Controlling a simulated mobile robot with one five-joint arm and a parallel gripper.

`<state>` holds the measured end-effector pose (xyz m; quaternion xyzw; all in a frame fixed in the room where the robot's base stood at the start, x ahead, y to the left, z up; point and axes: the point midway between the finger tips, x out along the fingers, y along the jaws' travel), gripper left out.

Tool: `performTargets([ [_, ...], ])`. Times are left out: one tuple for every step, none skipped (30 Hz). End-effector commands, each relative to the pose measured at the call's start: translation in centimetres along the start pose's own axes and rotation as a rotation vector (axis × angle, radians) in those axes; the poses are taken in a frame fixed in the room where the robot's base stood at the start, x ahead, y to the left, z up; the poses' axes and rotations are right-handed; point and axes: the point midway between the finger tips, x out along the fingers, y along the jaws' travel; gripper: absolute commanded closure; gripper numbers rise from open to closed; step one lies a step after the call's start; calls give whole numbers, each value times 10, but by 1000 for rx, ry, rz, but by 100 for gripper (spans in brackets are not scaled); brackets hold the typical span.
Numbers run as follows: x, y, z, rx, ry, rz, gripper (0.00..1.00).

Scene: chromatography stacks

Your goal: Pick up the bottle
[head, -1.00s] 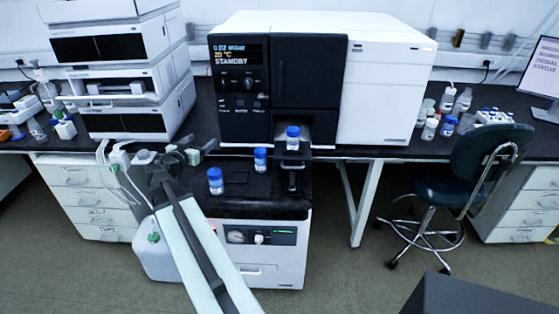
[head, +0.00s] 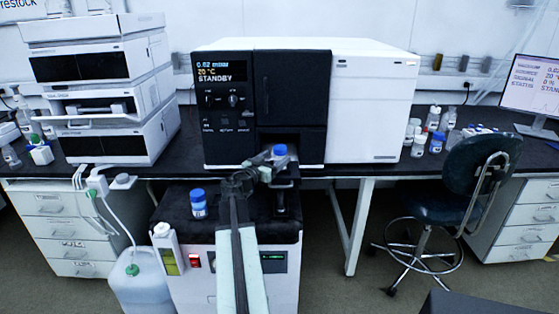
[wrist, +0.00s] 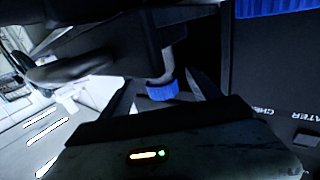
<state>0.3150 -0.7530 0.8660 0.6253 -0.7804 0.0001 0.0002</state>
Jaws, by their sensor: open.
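In the head view, a blue-capped bottle (head: 280,155) stands on the small shelf at the front of the black-and-white instrument. A second blue-capped bottle (head: 199,203) stands on the black cabinet top to the left. A third bottle is not visible now; my arm covers that part of the top. My gripper (head: 260,163) is open, beside and just left of the shelf bottle in the picture. In the wrist view, a blue cap (wrist: 162,90) shows near my open jaws (wrist: 164,88), and a larger blue cap (wrist: 272,7) is cut off at the top right. I cannot tell which bottles these are.
The instrument (head: 373,105) rises right behind the shelf. A white stack of modules (head: 115,135) stands to the left. Other bottles (head: 418,146) and a chair (head: 475,180) are on the right.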

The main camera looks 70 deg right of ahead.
Motion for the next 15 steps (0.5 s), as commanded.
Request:
performTargets([
  [11, 0, -5, 0, 0, 3, 29],
  [16, 0, -7, 0, 0, 3, 29],
  [24, 0, -9, 0, 0, 2, 29],
  [30, -1, -6, 0, 0, 2, 29],
  [34, -1, -6, 0, 0, 2, 29],
  [39, 0, -5, 0, 0, 2, 29],
  [41, 0, -5, 0, 0, 1, 29],
  [41, 0, -5, 0, 0, 1, 29],
  [41, 0, -5, 0, 0, 0, 29],
  [40, 0, -5, 0, 0, 0, 29],
  [40, 0, -5, 0, 0, 0, 29],
  [40, 0, -5, 0, 0, 0, 29],
  [40, 0, -5, 0, 0, 0, 31],
  [40, 0, -5, 0, 0, -1, 40],
  [40, 0, -5, 0, 0, -1, 51],
])
